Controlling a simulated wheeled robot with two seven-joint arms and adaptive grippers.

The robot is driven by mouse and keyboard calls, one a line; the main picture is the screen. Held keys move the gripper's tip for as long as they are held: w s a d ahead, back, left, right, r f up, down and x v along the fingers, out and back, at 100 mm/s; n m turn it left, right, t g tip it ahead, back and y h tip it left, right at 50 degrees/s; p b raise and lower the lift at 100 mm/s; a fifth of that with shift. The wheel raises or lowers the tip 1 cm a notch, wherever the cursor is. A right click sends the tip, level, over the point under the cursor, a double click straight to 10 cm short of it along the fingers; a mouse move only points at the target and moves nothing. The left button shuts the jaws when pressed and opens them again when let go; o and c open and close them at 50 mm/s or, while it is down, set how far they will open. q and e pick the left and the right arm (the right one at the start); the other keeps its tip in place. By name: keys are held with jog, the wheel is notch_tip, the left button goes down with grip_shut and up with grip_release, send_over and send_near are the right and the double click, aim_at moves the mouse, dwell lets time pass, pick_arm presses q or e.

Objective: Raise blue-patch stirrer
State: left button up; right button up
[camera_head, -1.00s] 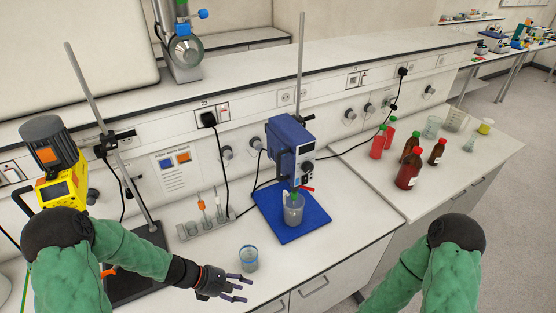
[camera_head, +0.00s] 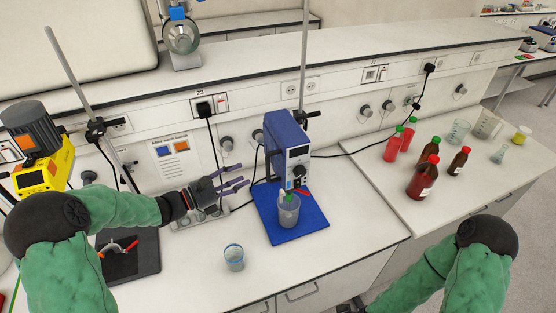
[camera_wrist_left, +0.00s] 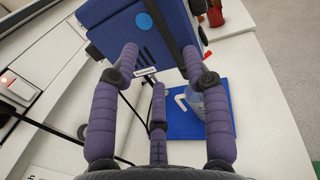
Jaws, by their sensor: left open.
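The blue stirrer (camera_head: 285,143) stands upright on its rod (camera_head: 304,60) above a blue base plate (camera_head: 309,225). In the left wrist view, a bright blue patch (camera_wrist_left: 144,21) shows on the blue housing (camera_wrist_left: 122,33). A grey beaker (camera_head: 288,212) stands on the plate under the stirrer head. My left gripper (camera_head: 246,184) is open and empty, left of and slightly below the housing. Its fingers (camera_wrist_left: 160,62) point toward the housing in the wrist view, with no clear contact. My right gripper (camera_head: 350,304) barely shows at the bottom edge; its jaws are unclear.
A yellow stirrer (camera_head: 42,170) with an orange patch stands at the left on another rod. A blue-rimmed beaker (camera_head: 234,258) stands on the front bench. Red bottles (camera_head: 421,182) and glassware stand at the right. A cable crosses behind the blue stirrer.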

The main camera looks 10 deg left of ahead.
aim_at(267, 165)
pick_arm(q)
jog(key=p+x, duration=0.1)
jog(key=x, duration=0.9)
jog(key=shift+f, duration=0.1)
grip_shut()
